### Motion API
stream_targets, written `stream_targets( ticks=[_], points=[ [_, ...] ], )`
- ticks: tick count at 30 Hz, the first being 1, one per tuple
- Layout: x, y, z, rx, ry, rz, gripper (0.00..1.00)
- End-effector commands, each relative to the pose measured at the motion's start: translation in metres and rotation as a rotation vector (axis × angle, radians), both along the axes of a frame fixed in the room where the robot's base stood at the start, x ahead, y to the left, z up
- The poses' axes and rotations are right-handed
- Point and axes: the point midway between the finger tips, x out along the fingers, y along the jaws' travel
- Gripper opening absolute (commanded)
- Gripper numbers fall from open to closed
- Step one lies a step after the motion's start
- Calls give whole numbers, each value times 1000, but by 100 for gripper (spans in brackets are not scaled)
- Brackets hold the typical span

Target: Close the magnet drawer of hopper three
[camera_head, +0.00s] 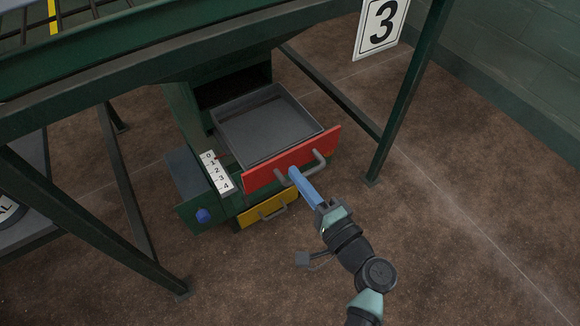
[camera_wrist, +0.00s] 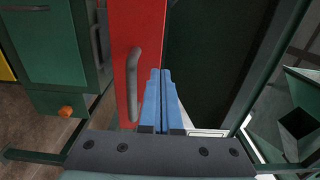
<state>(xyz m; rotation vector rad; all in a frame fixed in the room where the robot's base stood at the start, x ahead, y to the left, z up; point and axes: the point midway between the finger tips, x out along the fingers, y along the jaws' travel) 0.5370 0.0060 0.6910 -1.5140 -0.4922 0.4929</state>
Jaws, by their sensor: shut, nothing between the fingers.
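The magnet drawer (camera_head: 262,130) is an empty grey tray pulled out of the green hopper housing, with a red front (camera_head: 262,178) and a grey bar handle (camera_head: 318,163). A sign (camera_head: 381,25) with the number 3 hangs at the top right. My gripper (camera_head: 294,172) has blue fingers held shut, with the tips at the red front near the handle. In the wrist view my gripper (camera_wrist: 160,74) points along the red front (camera_wrist: 151,30), with the handle (camera_wrist: 133,85) just left of the fingers. Whether the tips touch the front or handle I cannot tell.
A yellow drawer front (camera_head: 262,211) with a grey handle sits below the red one. A strip of numbers (camera_head: 217,172) and a blue knob (camera_head: 203,215) are on its left. Green frame legs (camera_head: 408,90) stand on both sides. Brown floor to the right is clear.

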Motion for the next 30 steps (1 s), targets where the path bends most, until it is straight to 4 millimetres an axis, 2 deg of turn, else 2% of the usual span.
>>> stream_targets(
  ticks=[3, 7, 23, 26, 30],
  points=[
    [15, 11, -1, -1, -1, 1, 0],
    [24, 17, 0, 1, -1, 0, 0],
    [30, 21, 0, 0, 0, -1, 0],
    [36, 27, -2, -2, -2, 2, 0],
    [57, 42, -4, -2, -5, 5, 0]
  ],
)
